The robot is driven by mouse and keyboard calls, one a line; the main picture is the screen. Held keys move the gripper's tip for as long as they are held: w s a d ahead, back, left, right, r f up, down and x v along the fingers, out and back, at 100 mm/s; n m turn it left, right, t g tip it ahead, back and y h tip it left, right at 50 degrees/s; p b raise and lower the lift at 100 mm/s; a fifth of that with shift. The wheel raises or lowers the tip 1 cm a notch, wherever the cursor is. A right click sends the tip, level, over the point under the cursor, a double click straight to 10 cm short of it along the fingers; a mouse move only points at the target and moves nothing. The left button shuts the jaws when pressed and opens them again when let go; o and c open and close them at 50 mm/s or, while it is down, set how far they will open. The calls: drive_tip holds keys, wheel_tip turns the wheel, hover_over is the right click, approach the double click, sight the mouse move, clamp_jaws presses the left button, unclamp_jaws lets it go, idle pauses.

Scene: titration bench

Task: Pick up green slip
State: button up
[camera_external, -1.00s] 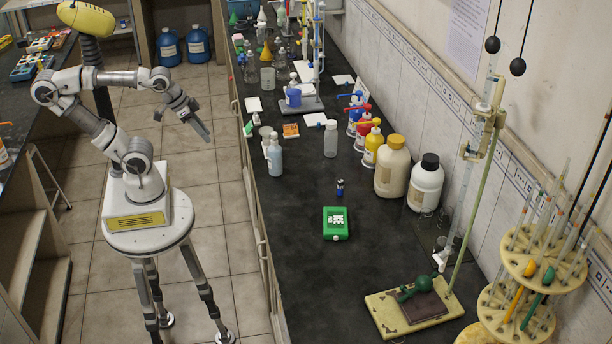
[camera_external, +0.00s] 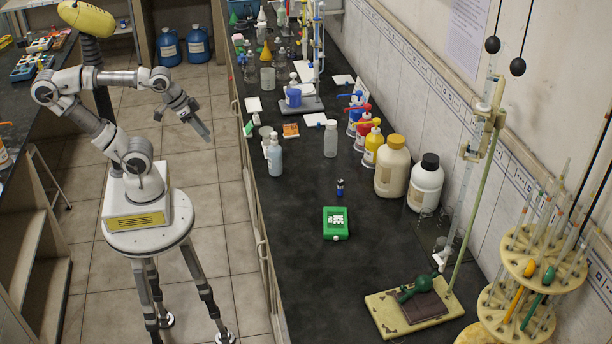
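A small green slip (camera_external: 248,128) lies near the left edge of the dark bench, below a white square card. It is small in this view and its details are not clear. My gripper (camera_external: 205,137) hangs over the floor aisle to the left of the slip, apart from it and from the bench. Its long grey fingers point down and to the right. Nothing visible is held, and the finger gap cannot be made out.
The bench (camera_external: 295,270) has an orange card (camera_external: 290,130), a clear pump bottle (camera_external: 275,158) and a beaker (camera_external: 266,138) near the slip. A green box (camera_external: 336,223) sits farther forward. A burette stand (camera_external: 415,305) is at front right.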

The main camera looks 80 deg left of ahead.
drive_tip(key=o, duration=1)
drive_tip(key=w+a+f+n+h+b, duration=0.2)
drive_tip(key=w+a+f+n+b, duration=0.25)
drive_tip(key=w+a+n, duration=0.55)
drive_tip(key=w+a+f+n+h+b, duration=0.1)
drive_tip(key=w+a+f+n+b, duration=0.2)
drive_tip(key=w+a+f+n, duration=0.5)
drive_tip(key=s+a+f+n+t+y+b, duration=0.1)
drive_tip(key=s+a+f+n+t+b, duration=0.2)
drive_tip(key=s+a+n, duration=0.45)
drive_tip(key=s+a+f+n+t+y, duration=0.15)
drive_tip(key=s+a+f+n, duration=0.3)
drive_tip(key=a, duration=0.55)
drive_tip(key=s+a+f+n+t+y+b, duration=0.1)
drive_tip(key=s+a+f+n+t+b, duration=0.1)
drive_tip(key=s+a+f+n+t, duration=0.5)
drive_tip(key=g+b, duration=0.2)
drive_tip(key=g, duration=0.2)
approach(247, 129)
drive_tip(key=shift+m+t, duration=0.25)
drive_tip(key=shift+m, duration=0.15)
drive_tip(key=x, duration=0.4)
drive_tip(key=shift+w+d+f, duration=0.1)
drive_tip(key=shift+d+f, duration=0.15)
drive_tip(key=shift+d, duration=0.05)
drive_tip(key=shift+b+x, duration=1)
drive_tip(key=shift+x, duration=2)
